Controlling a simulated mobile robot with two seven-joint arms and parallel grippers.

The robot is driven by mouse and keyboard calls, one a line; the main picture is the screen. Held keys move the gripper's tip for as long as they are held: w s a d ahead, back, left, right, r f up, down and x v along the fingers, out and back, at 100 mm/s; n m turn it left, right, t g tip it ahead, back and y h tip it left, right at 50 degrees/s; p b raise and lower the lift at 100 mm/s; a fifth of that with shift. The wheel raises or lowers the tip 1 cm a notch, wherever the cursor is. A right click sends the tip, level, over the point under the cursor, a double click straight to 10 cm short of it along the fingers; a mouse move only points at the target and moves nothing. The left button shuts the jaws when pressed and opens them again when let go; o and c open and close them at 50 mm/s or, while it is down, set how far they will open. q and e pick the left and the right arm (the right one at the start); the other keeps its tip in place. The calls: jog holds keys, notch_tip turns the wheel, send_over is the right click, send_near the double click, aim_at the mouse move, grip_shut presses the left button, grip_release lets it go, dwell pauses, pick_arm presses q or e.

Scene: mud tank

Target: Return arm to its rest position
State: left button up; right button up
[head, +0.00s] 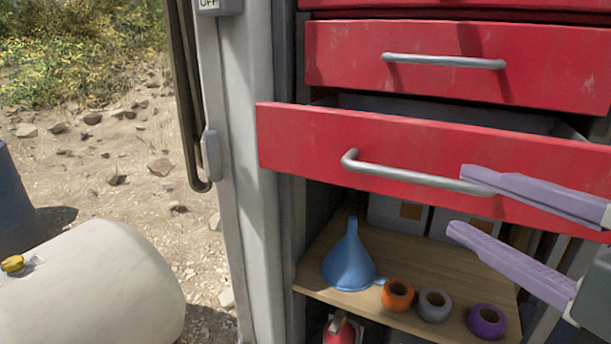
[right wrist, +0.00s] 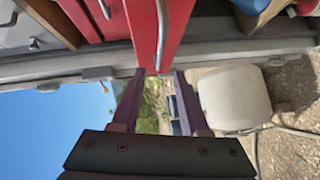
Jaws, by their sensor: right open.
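My right gripper (head: 458,202) comes in from the right in the head view, its two pale purple fingers apart and empty. It is in front of a red drawer (head: 300,140) that stands partly pulled out. The upper finger overlaps the right end of the drawer's metal handle (head: 400,176) in the picture; I cannot tell whether they touch. In the right wrist view the open fingers (right wrist: 158,85) show nothing between them, with the red drawer front (right wrist: 146,30) just beyond. My left gripper is not in view.
A closed red drawer (head: 450,62) is above. Below, a wooden shelf (head: 325,262) holds a blue funnel (head: 350,262) and orange, grey and purple tape rolls (head: 487,320). A grey post (head: 250,150) stands left of the drawers. A white tank (head: 90,290) rests on the stony ground.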

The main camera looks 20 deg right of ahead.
jog(key=s+a+f+m+g+y, duration=0.1)
jog(key=s+a+f+m+g, duration=0.1)
jog(key=s+f+m+g, duration=0.45)
jog(key=s+a+f+m+g, duration=0.2)
jog(key=s+f+m+g, duration=0.1)
jog(key=f+m+g, duration=0.5)
notch_tip(320, 180, up, 20)
jog(key=t+p, duration=0.1)
jog(key=p, duration=1.9)
jog(key=shift+s+f+n+t+p, duration=0.25)
jog(key=shift+n+t+p, duration=0.1)
jog(key=shift+n, duration=0.1)
